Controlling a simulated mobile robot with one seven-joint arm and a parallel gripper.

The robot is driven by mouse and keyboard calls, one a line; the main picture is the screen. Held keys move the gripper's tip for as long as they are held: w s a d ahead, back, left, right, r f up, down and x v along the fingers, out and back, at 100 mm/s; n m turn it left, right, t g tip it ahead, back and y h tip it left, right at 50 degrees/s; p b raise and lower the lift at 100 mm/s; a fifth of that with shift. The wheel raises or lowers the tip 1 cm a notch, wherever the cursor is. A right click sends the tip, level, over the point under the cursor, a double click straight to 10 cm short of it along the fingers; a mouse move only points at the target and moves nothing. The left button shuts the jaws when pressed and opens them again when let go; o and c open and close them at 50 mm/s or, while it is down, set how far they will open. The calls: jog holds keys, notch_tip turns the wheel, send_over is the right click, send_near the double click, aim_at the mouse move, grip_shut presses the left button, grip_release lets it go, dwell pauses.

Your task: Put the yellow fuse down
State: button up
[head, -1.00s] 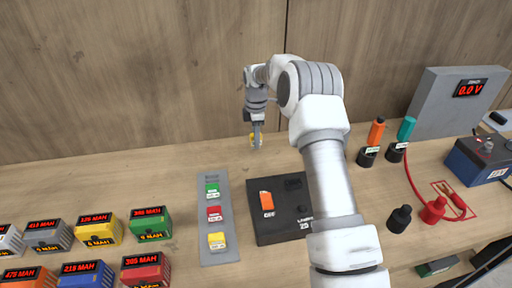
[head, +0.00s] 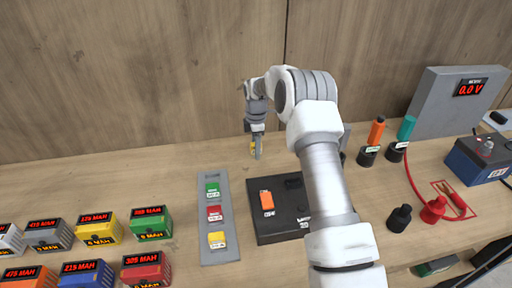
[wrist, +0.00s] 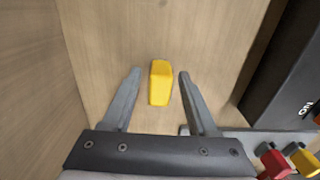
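A yellow fuse (wrist: 160,84) is between the two fingers of my gripper (wrist: 158,92) in the wrist view. The fingers are spread, with a gap on each side of the fuse. In the head view my gripper (head: 256,151) is low over the bench behind the black switch box, and only a small part of the yellow fuse (head: 252,148) shows beside a finger. The fuse looks to be at the bench top, but its contact with the wood is not clear. A second yellow fuse (head: 217,240) sits in the grey strip.
The grey strip (head: 209,180) also holds a green fuse (head: 212,190) and a red fuse (head: 214,213). The black switch box (head: 280,226) stands right of it. Several coloured battery blocks (head: 151,223) are at left. Bare bench lies left of my gripper; the wooden wall is behind.

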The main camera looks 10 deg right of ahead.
jog(key=s+r+m+t, duration=0.15)
jog(key=s+r, duration=0.25)
jog(key=r, duration=0.8)
jog(key=s+r+m, duration=0.3)
jog(key=r, duration=0.9)
jog(key=s+r+m+t, duration=0.1)
jog(key=s+r+m, duration=0.3)
jog(key=s, duration=0.7)
jog(key=s+r+m+t, duration=0.2)
jog(key=s+r+m, duration=0.2)
jog(key=s, duration=0.7)
jog(key=s+f+m, duration=0.2)
jog(key=s, duration=0.3)
jog(key=s+f+m+t, duration=0.1)
jog(key=s+f+m, duration=0.1)
jog(key=s, duration=0.4)
jog(key=shift+s+m, duration=0.25)
jog(key=shift+m, duration=0.5)
